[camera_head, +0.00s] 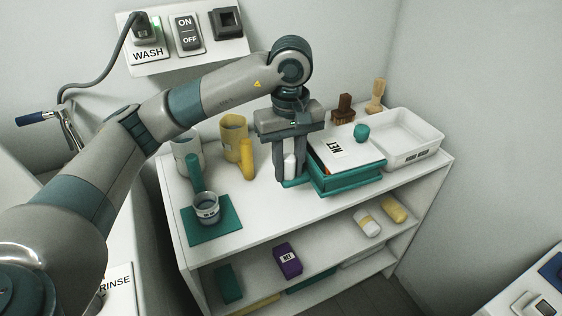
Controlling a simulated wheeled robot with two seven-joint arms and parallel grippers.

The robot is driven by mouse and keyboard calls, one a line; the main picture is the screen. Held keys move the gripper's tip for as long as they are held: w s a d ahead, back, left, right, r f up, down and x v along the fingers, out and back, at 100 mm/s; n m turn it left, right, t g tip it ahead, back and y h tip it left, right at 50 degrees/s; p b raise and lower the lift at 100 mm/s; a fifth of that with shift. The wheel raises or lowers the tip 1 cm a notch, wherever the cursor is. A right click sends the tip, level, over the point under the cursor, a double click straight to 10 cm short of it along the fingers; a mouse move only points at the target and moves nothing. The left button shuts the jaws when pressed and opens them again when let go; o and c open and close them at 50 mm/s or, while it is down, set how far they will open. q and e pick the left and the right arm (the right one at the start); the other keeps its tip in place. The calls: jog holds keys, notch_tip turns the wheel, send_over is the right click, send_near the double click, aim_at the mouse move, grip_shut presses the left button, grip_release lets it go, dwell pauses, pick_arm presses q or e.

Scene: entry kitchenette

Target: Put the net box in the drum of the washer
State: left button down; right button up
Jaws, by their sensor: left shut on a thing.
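The net box (345,152), a teal box with a white top lettered NET, sits on the white shelf unit's top right of centre. My left gripper (291,176) points down at the box's left end, its fingers closed about a part there. The exact contact is partly hidden by the fingers. The box looks level and on or very near the shelf top. The washer's drum is not visible. My right gripper is not in view.
Yellow (234,125) and grey cups, upright cylinders and a small jar (206,207) on a teal mat stand left. A wall panel (150,55) reads WASH. The shelf's front strip is clear.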

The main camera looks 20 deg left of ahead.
pick_arm(q)
jog(key=s+f+m, duration=0.7)
jog(key=s+m, duration=0.2)
jog(key=shift+s+d+f, duration=0.2)
jog(key=shift+f, duration=0.05)
